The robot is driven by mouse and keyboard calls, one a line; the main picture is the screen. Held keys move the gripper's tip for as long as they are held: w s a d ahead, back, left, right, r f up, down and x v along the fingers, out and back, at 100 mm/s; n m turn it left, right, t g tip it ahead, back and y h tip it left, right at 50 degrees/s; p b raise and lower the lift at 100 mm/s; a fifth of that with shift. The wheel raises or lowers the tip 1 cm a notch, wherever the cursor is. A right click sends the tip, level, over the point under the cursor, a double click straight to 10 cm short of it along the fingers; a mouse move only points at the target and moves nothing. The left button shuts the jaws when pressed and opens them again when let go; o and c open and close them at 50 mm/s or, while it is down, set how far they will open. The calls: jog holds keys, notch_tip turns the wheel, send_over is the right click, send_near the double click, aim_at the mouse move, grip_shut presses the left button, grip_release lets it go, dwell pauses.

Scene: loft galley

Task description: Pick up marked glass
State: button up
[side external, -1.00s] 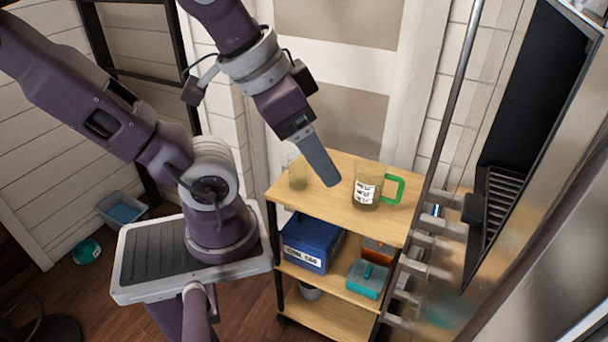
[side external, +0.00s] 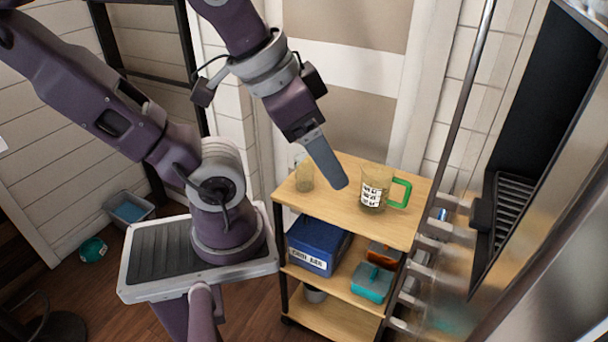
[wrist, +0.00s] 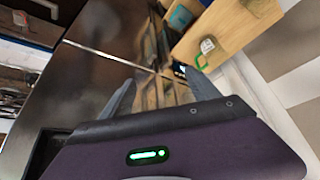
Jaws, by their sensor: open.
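A clear mug-shaped glass with a white label bearing black marks and a green handle (side external: 372,198) stands upright on the cart's wooden top. It also shows small in the wrist view (wrist: 208,46), beyond my right finger. A plain clear glass (side external: 304,178) without a visible label stands at the left of the same top. My gripper (side external: 338,178) hangs above the top, between the two glasses in the side view and apart from the marked one. In the wrist view its fingers (wrist: 163,90) are spread with nothing between them.
The wooden cart top (side external: 345,208) is clear between the glasses. Lower shelves hold a blue box (side external: 315,246), a teal container (side external: 371,283) and an orange one (side external: 384,255). A steel appliance with a long rail (side external: 462,110) stands close to the cart's right side.

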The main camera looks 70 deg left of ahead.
jog(key=shift+o, duration=0.4)
jog(key=m+g+y, duration=0.8)
jog(key=m+y, duration=0.4)
jog(key=y, duration=0.1)
send_over(308, 177)
jog(key=s+d, duration=0.1)
jog(key=d, duration=0.4)
notch_tip(308, 177, down, 20)
jog(key=a+f+m, duration=0.1)
jog(key=f+m, duration=0.1)
jog(key=f, duration=0.1)
jog(key=a+f+m+t, duration=0.1)
jog(key=f+m, duration=0.1)
jog(key=f, duration=0.1)
jog(key=a+f+m+t, duration=0.1)
jog(key=f+m, duration=0.1)
jog(key=f, duration=0.1)
jog(key=shift+w+a+f+y, duration=0.15)
jog(key=shift+w+y, duration=0.15)
jog(key=shift+w, duration=0.1)
jog(key=x, duration=0.3)
jog(key=shift+a+f, duration=0.2)
jog(key=shift+a, duration=0.15)
jog(key=shift+w+a+f, duration=0.1)
jog(key=shift+a+f, duration=0.1)
jog(key=shift+a, duration=0.25)
grip_shut()
notch_tip(308, 177, up, 10)
